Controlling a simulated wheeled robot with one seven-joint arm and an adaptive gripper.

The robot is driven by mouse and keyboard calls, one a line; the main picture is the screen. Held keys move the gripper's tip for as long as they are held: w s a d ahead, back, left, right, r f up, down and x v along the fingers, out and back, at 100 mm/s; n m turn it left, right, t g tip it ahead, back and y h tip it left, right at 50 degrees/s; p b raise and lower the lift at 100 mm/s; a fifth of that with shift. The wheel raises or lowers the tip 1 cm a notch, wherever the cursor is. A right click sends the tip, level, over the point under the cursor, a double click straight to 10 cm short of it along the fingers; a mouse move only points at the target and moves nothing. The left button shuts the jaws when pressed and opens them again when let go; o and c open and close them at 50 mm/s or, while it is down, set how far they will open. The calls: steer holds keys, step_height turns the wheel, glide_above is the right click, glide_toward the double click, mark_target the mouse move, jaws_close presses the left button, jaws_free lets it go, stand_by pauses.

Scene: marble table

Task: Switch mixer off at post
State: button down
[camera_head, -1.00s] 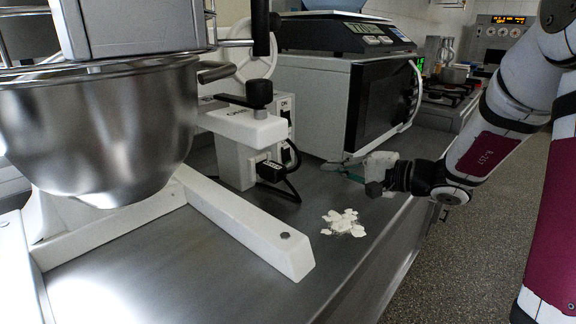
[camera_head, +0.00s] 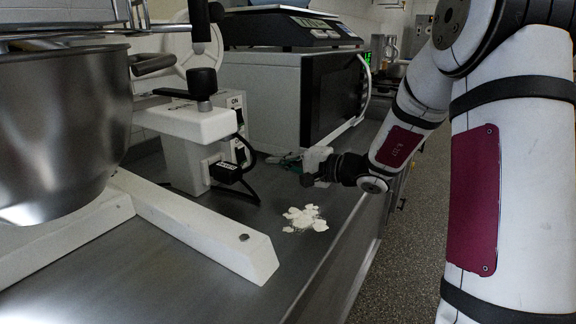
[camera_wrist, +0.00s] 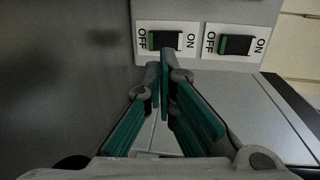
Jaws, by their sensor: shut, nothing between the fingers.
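The mixer's steel bowl (camera_head: 60,130) fills the left of the head view. Its pale post (camera_head: 185,165) stands on the table behind the white foot. A switch panel with an ON label (camera_head: 236,103) is on the post's right side. In the wrist view two black rocker switches with green strips show side by side, the left one (camera_wrist: 165,40) and the right one (camera_wrist: 236,45), each between OFF and ON labels. My gripper (camera_head: 290,164) is shut and empty, right of the post. In the wrist view its fingertips (camera_wrist: 161,72) appear just below the left switch; contact is unclear.
A black plug and cable (camera_head: 228,172) hang at the post. A white foot (camera_head: 200,235) juts across the table (camera_head: 330,235), with white scraps (camera_head: 304,218) beside it. A microwave (camera_head: 300,100) carrying a scale (camera_head: 285,27) stands behind my gripper.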

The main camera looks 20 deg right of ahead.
mark_target(244, 158)
steer(key=b+x, duration=0.1)
steer(key=x, duration=0.7)
steer(key=shift+w+a, duration=0.2)
steer(key=shift+w, duration=0.1)
steer(key=shift+f+b, duration=0.15)
steer(key=shift+b, duration=0.4)
steer(key=shift+w+a+f+b, duration=0.1)
steer(key=shift+w+a+b, duration=0.05)
steer(key=shift+b, duration=0.35)
